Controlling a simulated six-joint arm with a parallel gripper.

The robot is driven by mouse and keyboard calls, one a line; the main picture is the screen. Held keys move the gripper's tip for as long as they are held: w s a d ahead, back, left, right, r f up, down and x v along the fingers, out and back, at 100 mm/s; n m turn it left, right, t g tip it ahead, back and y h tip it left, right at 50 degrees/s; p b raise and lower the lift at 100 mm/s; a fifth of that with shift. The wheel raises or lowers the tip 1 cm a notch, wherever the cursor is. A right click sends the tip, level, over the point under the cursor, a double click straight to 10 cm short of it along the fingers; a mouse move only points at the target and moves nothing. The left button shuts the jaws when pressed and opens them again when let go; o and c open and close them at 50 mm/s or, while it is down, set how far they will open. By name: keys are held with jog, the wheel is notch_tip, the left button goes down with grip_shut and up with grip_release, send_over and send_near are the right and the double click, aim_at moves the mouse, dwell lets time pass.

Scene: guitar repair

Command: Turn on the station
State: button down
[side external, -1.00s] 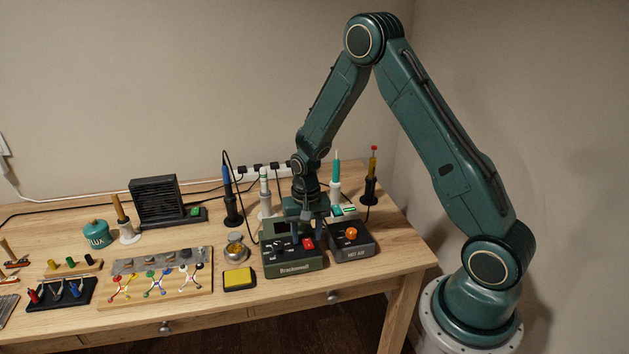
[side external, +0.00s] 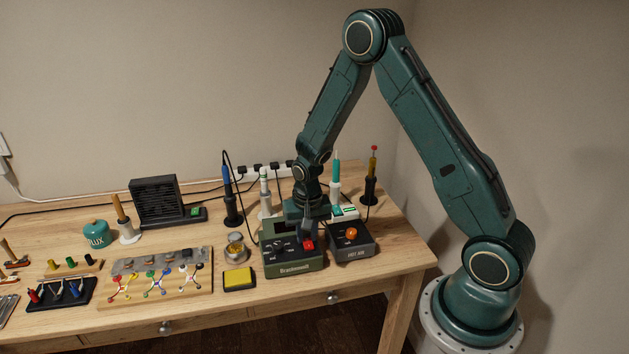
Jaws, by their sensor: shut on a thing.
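The green station (side external: 293,266) with a light name plate stands near the right front of the table. It has a dark display, knobs and a red switch (side external: 309,244) on its sloped top. My gripper (side external: 307,236) points down over the right part of the station. Its fingers are closed together at the red switch and appear shut on it. The fingers hide part of the switch and of the display. The switch's on or off position cannot be told.
A dark hot air unit (side external: 352,250) with an orange knob stands close on the right. A yellow sponge (side external: 239,279) and a small round tin (side external: 236,250) lie to the left. Soldering irons in stands and a power strip (side external: 265,171) are behind.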

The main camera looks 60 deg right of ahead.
jog(key=shift+s+a+t+h, duration=0.2)
jog(key=shift+t+h, duration=0.5)
jog(key=c, duration=1.2)
grip_release()
jog(key=shift+r, duration=0.1)
jog(key=shift+c, duration=0.2)
jog(key=shift+r, duration=0.1)
jog(key=v, duration=1.3)
jog(key=shift+s+a+r, duration=0.15)
jog(key=shift+r, duration=0.1)
